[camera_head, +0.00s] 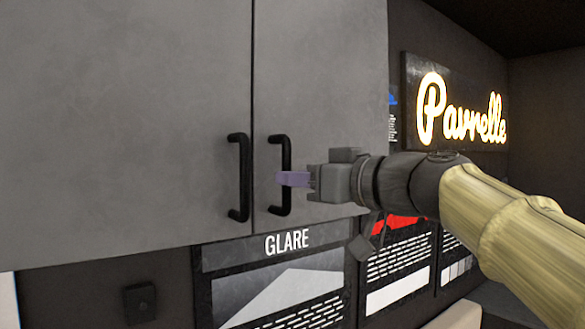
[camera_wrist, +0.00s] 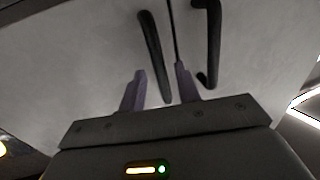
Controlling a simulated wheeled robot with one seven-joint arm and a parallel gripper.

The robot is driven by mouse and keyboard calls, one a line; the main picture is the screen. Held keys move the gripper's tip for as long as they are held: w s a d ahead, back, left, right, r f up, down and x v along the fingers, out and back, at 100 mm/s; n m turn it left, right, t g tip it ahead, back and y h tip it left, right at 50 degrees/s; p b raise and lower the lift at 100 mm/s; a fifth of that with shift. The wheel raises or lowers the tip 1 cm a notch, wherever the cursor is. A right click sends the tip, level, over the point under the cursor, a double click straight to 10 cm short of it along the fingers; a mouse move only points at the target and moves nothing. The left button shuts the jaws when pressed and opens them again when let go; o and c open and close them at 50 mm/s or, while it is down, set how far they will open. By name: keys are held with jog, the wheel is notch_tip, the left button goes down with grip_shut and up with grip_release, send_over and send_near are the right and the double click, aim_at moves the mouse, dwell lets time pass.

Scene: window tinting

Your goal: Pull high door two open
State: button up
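Two grey high cabinet doors hang side by side, both closed: a left door (camera_head: 130,110) and a right door (camera_head: 325,90). Each has a black vertical bar handle near the seam, the left handle (camera_head: 238,178) and the right handle (camera_head: 284,160). I cannot tell from any label which is door two. My gripper (camera_head: 292,179) is at the lower half of the right handle. In the wrist view my gripper (camera_wrist: 160,75) has its purple fingers apart, with one handle (camera_wrist: 152,45) passing between them and gaps visible on both sides. The other handle (camera_wrist: 212,45) is outside the fingers.
Below the doors are a GLARE poster (camera_head: 280,285) and other wall panels (camera_head: 400,265). A small dark box (camera_head: 140,302) is on the wall at lower left. A lit Pavrelle sign (camera_head: 460,112) is to the right, beyond my arm.

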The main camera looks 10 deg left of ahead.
jog(key=x, duration=0.3)
jog(key=shift+a+p, duration=0.15)
jog(key=shift+p, duration=0.15)
grip_shut()
jog(key=shift+d, duration=0.2)
